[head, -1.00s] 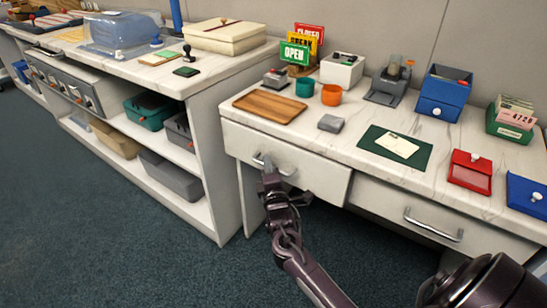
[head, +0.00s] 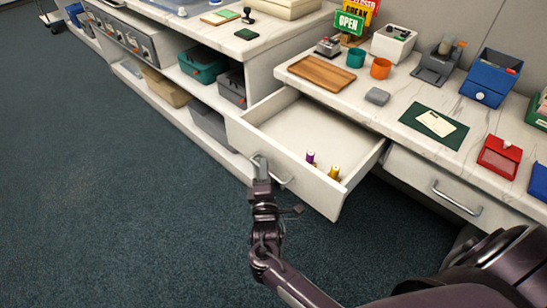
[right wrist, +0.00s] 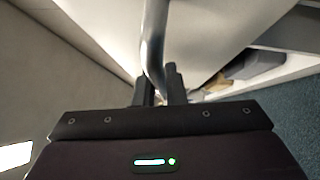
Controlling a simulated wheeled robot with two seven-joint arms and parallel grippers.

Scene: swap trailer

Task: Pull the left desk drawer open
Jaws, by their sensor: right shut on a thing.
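The left desk drawer (head: 300,128) is pulled well out from the desk in the head view, and its white interior shows. Its metal handle (head: 282,182) is on the front panel. My right gripper (head: 262,168) is shut on the left part of this handle. In the right wrist view the handle bar (right wrist: 153,45) runs down between the two dark fingers (right wrist: 160,88). Inside the drawer, near the front, stand a purple spool-like item (head: 310,157) and a yellow one (head: 334,172). My left gripper is not in view.
The right drawer (head: 440,180) is shut. A shelf unit stands left of the drawer. Carpet in front is clear.

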